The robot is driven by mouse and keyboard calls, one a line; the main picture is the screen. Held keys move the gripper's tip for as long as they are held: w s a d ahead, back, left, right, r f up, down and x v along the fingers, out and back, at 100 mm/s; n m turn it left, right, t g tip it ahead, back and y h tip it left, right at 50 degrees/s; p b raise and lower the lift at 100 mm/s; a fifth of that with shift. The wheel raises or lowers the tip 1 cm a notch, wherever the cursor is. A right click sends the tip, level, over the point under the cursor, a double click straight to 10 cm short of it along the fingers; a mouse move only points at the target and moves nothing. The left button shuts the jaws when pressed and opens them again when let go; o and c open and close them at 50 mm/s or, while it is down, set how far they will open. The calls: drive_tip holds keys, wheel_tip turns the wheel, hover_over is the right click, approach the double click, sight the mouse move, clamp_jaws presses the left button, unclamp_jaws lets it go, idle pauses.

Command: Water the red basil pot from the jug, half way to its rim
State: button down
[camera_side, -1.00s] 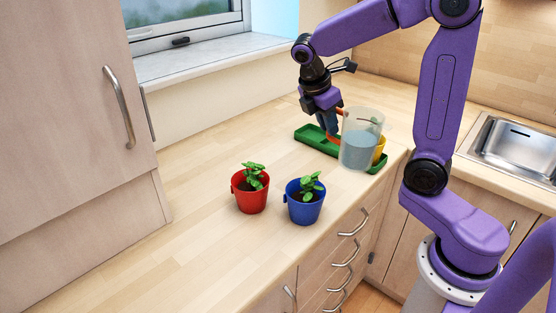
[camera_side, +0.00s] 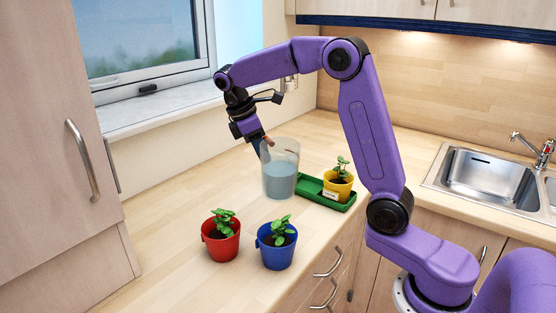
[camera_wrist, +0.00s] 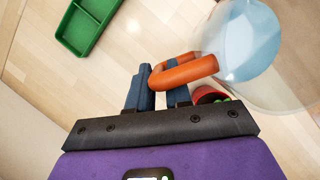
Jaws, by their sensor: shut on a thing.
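The clear jug (camera_side: 281,176) holds pale blue water and is upright, left of the green tray. My gripper (camera_side: 264,147) is shut on its orange handle, which shows in the wrist view (camera_wrist: 186,71) between my fingers (camera_wrist: 157,88). The red basil pot (camera_side: 221,246) stands on the worktop, in front and left of the jug, with a green plant in it. In the wrist view a small part of the red pot (camera_wrist: 207,95) shows beside the handle; the rest is hidden. I cannot tell the water level inside the red pot.
A blue pot (camera_side: 275,257) with a plant stands close to the right of the red pot. A yellow pot (camera_side: 337,192) with a white label stands on the green tray (camera_side: 311,187). A sink (camera_side: 485,180) is at the right. The worktop left of the pots is clear.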

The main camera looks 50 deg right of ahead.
drive_tip(key=w+a+r+m+h, duration=0.1)
drive_tip(key=w+m, duration=0.7)
drive_tip(key=w, duration=0.2)
drive_tip(key=shift+w+h, duration=0.3)
drive_tip(key=shift+w, duration=0.1)
idle(0.3)
drive_tip(key=shift+s+a+r+t+h, duration=0.1)
drive_tip(key=shift+a+r+t+h, duration=0.2)
drive_tip(key=shift+r+h, duration=0.2)
idle(1.0)
drive_tip(key=shift+r+m+h, duration=0.2)
drive_tip(key=shift+m+h, duration=0.1)
drive_tip(key=shift+h, duration=0.1)
drive_tip(key=shift+r, duration=0.1)
idle(0.6)
drive_tip(key=shift+s+a+r+h, duration=0.1)
drive_tip(key=shift+a+r+h, duration=0.05)
drive_tip(key=shift+h, duration=0.15)
drive_tip(key=shift+a+r+t+h, duration=0.2)
drive_tip(key=shift+t+h, duration=0.1)
drive_tip(key=shift+t, duration=0.1)
